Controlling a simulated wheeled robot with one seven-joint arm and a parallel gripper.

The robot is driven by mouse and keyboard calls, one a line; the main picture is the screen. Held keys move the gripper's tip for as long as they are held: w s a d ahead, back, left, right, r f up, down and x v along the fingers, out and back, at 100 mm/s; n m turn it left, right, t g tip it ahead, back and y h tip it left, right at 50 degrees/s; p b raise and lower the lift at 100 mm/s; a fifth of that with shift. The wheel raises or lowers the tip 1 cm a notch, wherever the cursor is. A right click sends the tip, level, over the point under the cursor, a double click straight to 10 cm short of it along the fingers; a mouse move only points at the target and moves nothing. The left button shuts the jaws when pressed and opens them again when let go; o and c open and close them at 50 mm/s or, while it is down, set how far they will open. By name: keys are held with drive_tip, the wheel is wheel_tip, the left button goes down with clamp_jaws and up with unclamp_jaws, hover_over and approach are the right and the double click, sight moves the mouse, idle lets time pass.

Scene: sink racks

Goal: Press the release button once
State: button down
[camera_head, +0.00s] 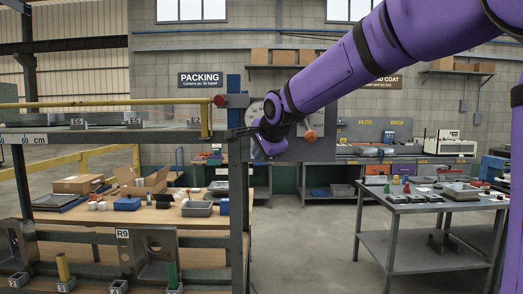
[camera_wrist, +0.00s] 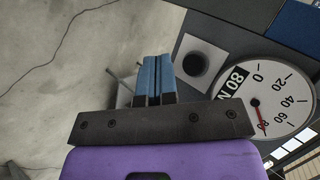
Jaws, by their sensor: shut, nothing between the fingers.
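A dark round button (camera_wrist: 196,64) sits on a light square plate in the wrist view, on a dark panel. No label on it can be read. My gripper (camera_wrist: 158,78) has its blue fingertips shut together with nothing between them. In the wrist view the fingertips appear just left of the button's plate; whether they touch anything cannot be told. A white dial gauge (camera_wrist: 285,92) marked 80 N is beside the button, with its red needle near 80. In the head view my gripper (camera_head: 238,132) is at the grey post, and the arm partly hides the gauge (camera_head: 253,112).
A rack (camera_head: 130,135) with a yellow rail (camera_head: 110,103) stands at left, with a red knob (camera_head: 221,101) near the rail's end. An orange knob (camera_head: 310,135) is right of my wrist. A metal table (camera_head: 410,208) with small items stands at right. Open floor lies between.

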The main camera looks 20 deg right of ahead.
drive_tip(key=shift+w+d, duration=0.3)
drive_tip(key=shift+w, duration=0.65)
drive_tip(key=shift+w+d, duration=0.3)
drive_tip(key=shift+w, duration=0.65)
drive_tip(key=shift+w, duration=0.1)
idle(0.6)
drive_tip(key=shift+w+d, duration=0.15)
drive_tip(key=shift+w, duration=0.15)
drive_tip(key=shift+w+d, duration=0.1)
drive_tip(key=shift+w, duration=0.3)
idle(0.8)
drive_tip(key=shift+s, duration=0.1)
drive_tip(key=shift+s+a, duration=0.25)
drive_tip(key=shift+s, duration=0.45)
drive_tip(key=s, duration=0.1)
drive_tip(key=s+a, duration=0.1)
drive_tip(key=s, duration=0.2)
drive_tip(key=shift+s+a, duration=0.25)
drive_tip(key=shift+s, duration=0.15)
